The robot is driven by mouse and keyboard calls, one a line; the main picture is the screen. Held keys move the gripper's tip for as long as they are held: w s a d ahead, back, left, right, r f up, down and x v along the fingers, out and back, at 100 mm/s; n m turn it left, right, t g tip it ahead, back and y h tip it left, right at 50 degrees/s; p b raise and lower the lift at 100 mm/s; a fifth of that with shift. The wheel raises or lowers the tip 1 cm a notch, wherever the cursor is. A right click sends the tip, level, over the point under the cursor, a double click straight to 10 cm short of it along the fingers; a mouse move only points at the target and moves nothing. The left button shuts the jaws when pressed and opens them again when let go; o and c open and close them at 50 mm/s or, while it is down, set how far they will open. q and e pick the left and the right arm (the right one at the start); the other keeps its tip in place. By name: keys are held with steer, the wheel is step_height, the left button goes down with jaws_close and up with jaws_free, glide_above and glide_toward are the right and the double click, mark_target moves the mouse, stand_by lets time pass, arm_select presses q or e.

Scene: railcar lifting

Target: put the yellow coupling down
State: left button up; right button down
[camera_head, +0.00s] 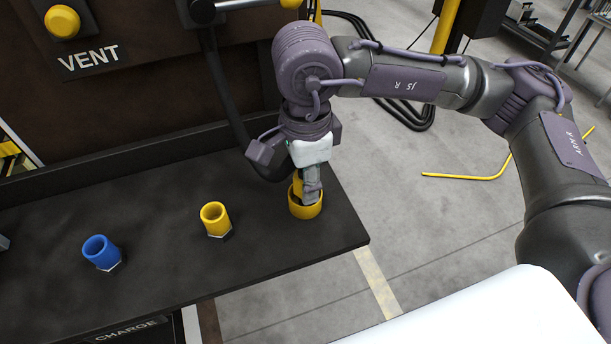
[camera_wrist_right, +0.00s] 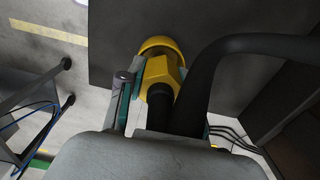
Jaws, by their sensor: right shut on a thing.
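The yellow coupling (camera_head: 297,187) is in my right gripper (camera_head: 309,190), at the right end of the dark shelf. In the right wrist view the coupling (camera_wrist_right: 160,74) has flat hex sides, with a black hose behind it and the fingers on either side. Its far end meets a wider round yellow cup (camera_head: 306,211) on the shelf. I cannot tell how deep it sits in it. The coupling looks about upright.
The dark shelf (camera_head: 170,286) carries a yellow fitting (camera_head: 214,219) and a blue fitting (camera_head: 101,252) left of my right gripper. A black hose (camera_head: 224,90) hangs from the panel above and runs to the gripper. The shelf's right edge is close by.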

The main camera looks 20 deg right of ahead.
steer(key=shift+f+b, duration=0.2)
steer(key=shift+b, duration=0.1)
steer(key=c, duration=0.8)
jaws_free()
steer(key=shift+r, duration=0.1)
steer(key=shift+o, duration=0.2)
steer(key=shift+r+p, duration=0.3)
steer(key=shift+p, duration=0.05)
step_height(320, 180, up, 11)
steer(key=shift+f+b, duration=0.15)
steer(key=shift+b, duration=1.1)
steer(key=shift+r, duration=0.5)
